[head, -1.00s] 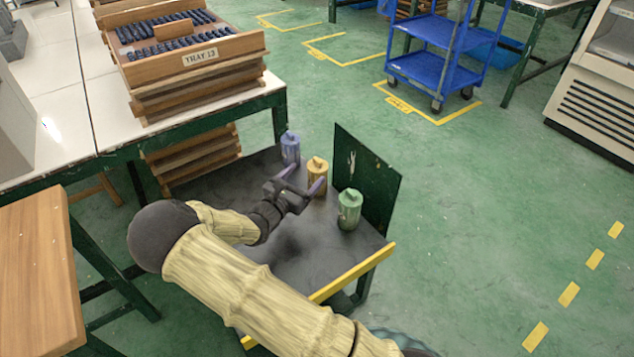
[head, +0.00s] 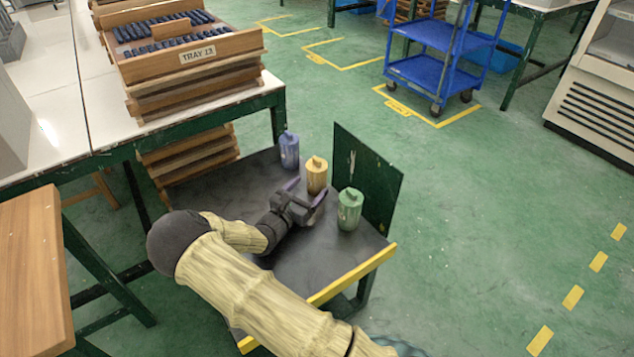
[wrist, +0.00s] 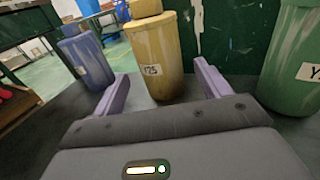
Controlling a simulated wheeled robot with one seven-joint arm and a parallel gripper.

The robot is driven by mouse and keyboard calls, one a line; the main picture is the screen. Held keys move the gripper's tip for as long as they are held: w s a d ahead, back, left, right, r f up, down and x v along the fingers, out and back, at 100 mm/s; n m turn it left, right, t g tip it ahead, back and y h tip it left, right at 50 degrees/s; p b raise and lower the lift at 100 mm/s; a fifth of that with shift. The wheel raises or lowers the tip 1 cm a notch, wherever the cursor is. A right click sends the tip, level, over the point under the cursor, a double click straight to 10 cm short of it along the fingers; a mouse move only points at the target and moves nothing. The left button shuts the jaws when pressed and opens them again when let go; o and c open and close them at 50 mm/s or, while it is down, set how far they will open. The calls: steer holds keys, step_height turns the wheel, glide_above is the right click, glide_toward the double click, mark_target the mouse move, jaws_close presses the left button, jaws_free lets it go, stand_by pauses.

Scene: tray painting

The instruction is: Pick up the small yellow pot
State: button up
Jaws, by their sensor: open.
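The small yellow pot (head: 316,176) stands upright on the dark table top, between the blue pot (head: 289,150) and the green pot (head: 349,209). In the wrist view the yellow pot (wrist: 157,55) is straight ahead, with a label reading Y25 and its top cut off by the frame. My gripper (head: 307,194) is open and empty, low over the table top, just in front of the yellow pot. In the wrist view its purple fingers (wrist: 160,92) point toward the pot, one on either side of its lower part.
The blue pot (wrist: 86,60) is left of my fingers and the green pot (wrist: 292,65) is close on the right. A dark green panel (head: 370,180) stands behind the pots. A yellow strip (head: 352,274) edges the table. Stacked trays (head: 190,60) sit on the bench at left.

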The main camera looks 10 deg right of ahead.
mark_target(311, 185)
steer(key=b+x, duration=0.1)
steer(key=x, duration=0.3)
steer(key=shift+w+d+f, duration=0.1)
steer(key=shift+d, duration=0.15)
steer(key=shift+w+d, duration=0.25)
steer(key=shift+w, duration=0.05)
steer(key=shift+w, duration=0.1)
steer(key=shift+c, duration=0.5)
steer(key=c, duration=0.4)
steer(key=shift+a, duration=0.1)
steer(key=c, duration=0.3)
steer(key=shift+c, duration=0.2)
